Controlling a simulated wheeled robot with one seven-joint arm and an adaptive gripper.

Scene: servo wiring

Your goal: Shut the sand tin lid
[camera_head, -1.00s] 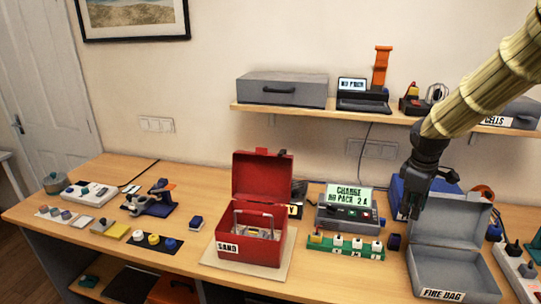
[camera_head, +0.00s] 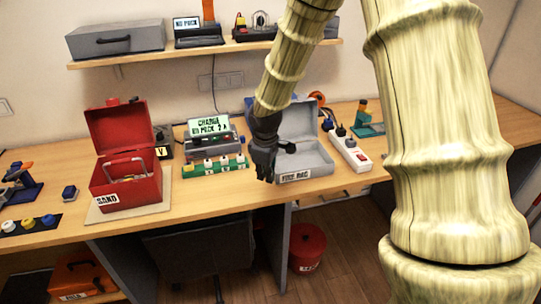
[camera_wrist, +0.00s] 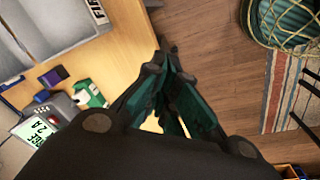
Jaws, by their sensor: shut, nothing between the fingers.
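The red sand tin (camera_head: 128,190) stands on a pale mat (camera_head: 100,214) on the bench, left of the middle in the head view. Its lid (camera_head: 122,128) stands open, raised at the back. A wire handle and some contents show inside, too small to make out. My gripper (camera_head: 266,176) is shut and empty, near the bench's front edge, to the right of the tin and just in front of the fire bag box. The shut fingers (camera_wrist: 172,105) also show in the wrist view, over the floor beside the bench edge. The tin is not in the wrist view.
The open grey fire bag box (camera_head: 308,160) is right beside my gripper. A charger (camera_head: 208,146) and a green strip with knobs (camera_head: 214,166) stand between tin and gripper. A white power strip (camera_head: 350,152) lies right. A red bucket (camera_head: 306,246) stands below the bench.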

